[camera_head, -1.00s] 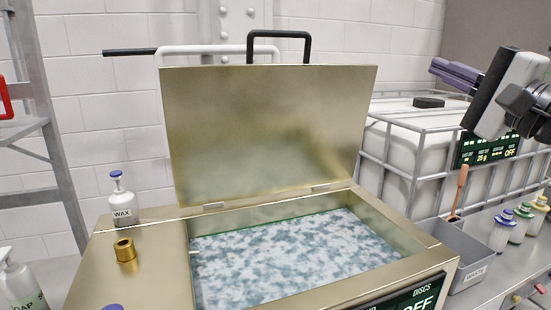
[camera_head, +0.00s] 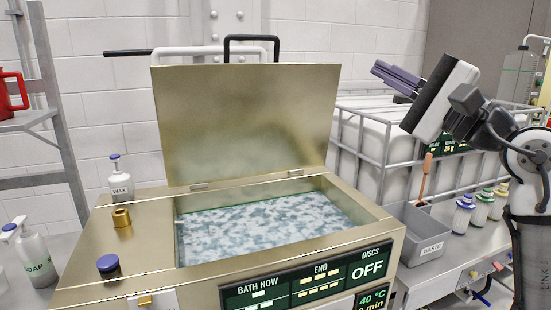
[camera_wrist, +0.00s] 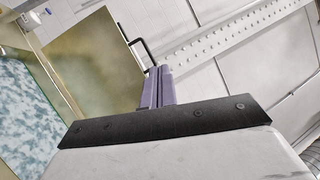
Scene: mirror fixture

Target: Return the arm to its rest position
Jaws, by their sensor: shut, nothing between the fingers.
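My gripper (camera_head: 396,75) is raised at the right of the head view, in front of the white tank and above the bench. Its purple fingers point up and to the left. They are together with nothing between them. In the wrist view the fingers (camera_wrist: 157,88) also lie side by side and empty. The gold bath (camera_head: 150,262) stands to the left of my gripper with its lid (camera_head: 245,120) open and upright. Blue-white mottled contents (camera_head: 262,228) fill its basin. My gripper touches nothing that I can see.
A caged white tank (camera_head: 362,150) stands behind my arm. A grey waste bin (camera_head: 425,245) and several small bottles (camera_head: 463,213) are below it. A wax bottle (camera_head: 120,180), a brass fitting (camera_head: 121,217) and a soap bottle (camera_head: 36,257) are at left.

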